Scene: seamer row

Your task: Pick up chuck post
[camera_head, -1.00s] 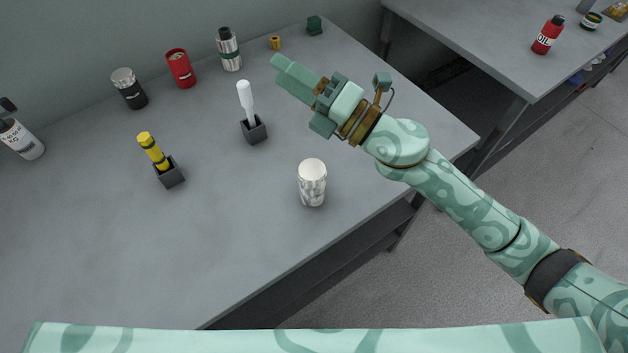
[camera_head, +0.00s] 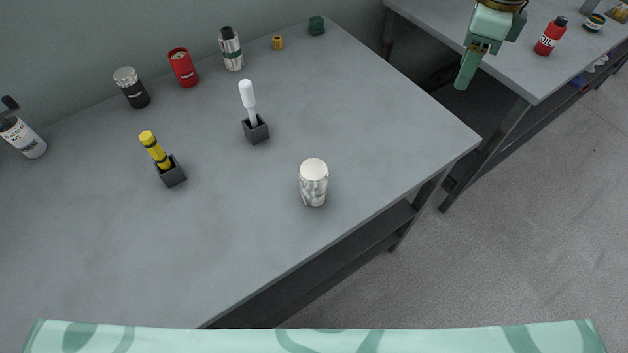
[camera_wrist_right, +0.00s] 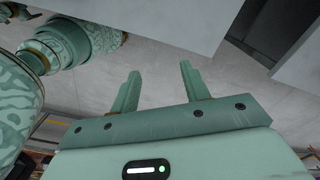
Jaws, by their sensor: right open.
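Two upright pieces stand in small dark square holders on the grey table (camera_head: 215,235). One is a white post with a rounded top (camera_head: 248,98). The other is a yellow post with dark bands (camera_head: 153,148), leaning slightly. I cannot tell which one is the chuck post. My right gripper (camera_head: 464,82) is in the air at the upper right of the head view, well to the right of both posts and touching nothing. In the right wrist view its two fingers (camera_wrist_right: 159,72) are apart with nothing between them. My left gripper is out of view.
Along the back are a black jar (camera_head: 132,90), a red can (camera_head: 183,68), a silver-green cylinder (camera_head: 230,50), a yellow ring (camera_head: 277,43) and a green block (camera_head: 317,26). A second table holds a red oil bottle (camera_head: 551,36).

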